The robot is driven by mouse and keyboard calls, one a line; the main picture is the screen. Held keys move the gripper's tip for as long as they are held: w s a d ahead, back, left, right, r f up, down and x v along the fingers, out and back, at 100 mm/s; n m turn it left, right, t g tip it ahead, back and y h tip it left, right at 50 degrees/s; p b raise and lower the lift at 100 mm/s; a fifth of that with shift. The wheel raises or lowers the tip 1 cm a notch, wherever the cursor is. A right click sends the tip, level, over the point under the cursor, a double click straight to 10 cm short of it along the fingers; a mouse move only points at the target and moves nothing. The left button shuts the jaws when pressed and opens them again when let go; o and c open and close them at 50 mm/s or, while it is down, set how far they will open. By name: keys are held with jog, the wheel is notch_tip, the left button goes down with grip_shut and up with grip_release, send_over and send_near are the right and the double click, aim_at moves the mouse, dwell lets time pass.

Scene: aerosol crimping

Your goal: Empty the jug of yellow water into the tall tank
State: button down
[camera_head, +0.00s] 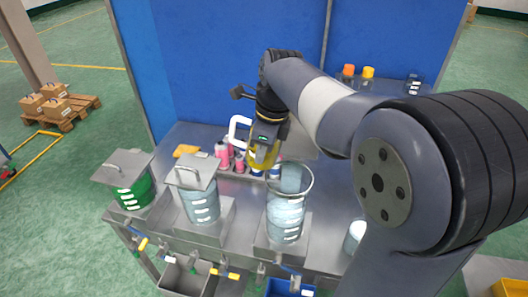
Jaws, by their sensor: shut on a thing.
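The tall tank (285,222) is a clear, open cylinder with white level marks and pale bluish contents, standing at the front middle of the grey bench. My gripper (265,143) points down behind and slightly left of its rim. It is shut on the jug (261,160), which shows yellow low down, close to the tank's upper left rim. A white loop handle (236,128) shows left of my gripper and seems to be the jug's. The fingertips and much of the jug are hidden, and I cannot tell whether the jug is tilted or touches the tank.
Two lidded tanks stand left, one green (133,192) and one pale (200,206). Pink-capped bottles (222,155) stand behind. Orange-capped bottles (347,74) stand at the back right. A small white-filled vessel (354,236) is right of the tall tank. Valves and bins hang along the front edge.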

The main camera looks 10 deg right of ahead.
jog(key=y, duration=0.1)
jog(key=r+t+y, duration=0.1)
jog(key=y, duration=0.1)
jog(key=shift+w+a+t, duration=0.2)
jog(key=shift+a+t, duration=0.1)
jog(key=shift+a, duration=0.1)
jog(key=shift+y, duration=0.5)
jog(key=shift+w+a+f+t+b, duration=0.15)
jog(key=shift+t+b, duration=0.15)
jog(key=shift+b, duration=0.2)
jog(key=shift+f+t+y+b, duration=0.6)
jog(key=shift+y+b, duration=0.6)
jog(key=shift+b, duration=2.2)
jog(key=shift+f+y+b, duration=0.45)
jog(key=shift+y+b, duration=0.25)
jog(key=shift+b, duration=1.9)
jog(key=shift+f+t+y+b, duration=0.25)
jog(key=shift+t+y+b, duration=0.35)
jog(key=shift+y+b, duration=0.3)
jog(key=shift+s+d+f+t+y+b, duration=0.15)
jog(key=shift+s+d+t+y+b, duration=0.25)
jog(key=shift+y+b, duration=0.7)
jog(key=shift+s+d+f+t+y+b, duration=0.1)
jog(key=shift+d+t+y+b, duration=0.2)
jog(key=shift+y+b, duration=0.4)
jog(key=shift+d+f+t+y+b, duration=0.15)
jog(key=shift+t+y+b, duration=0.25)
jog(key=shift+b, duration=0.5)
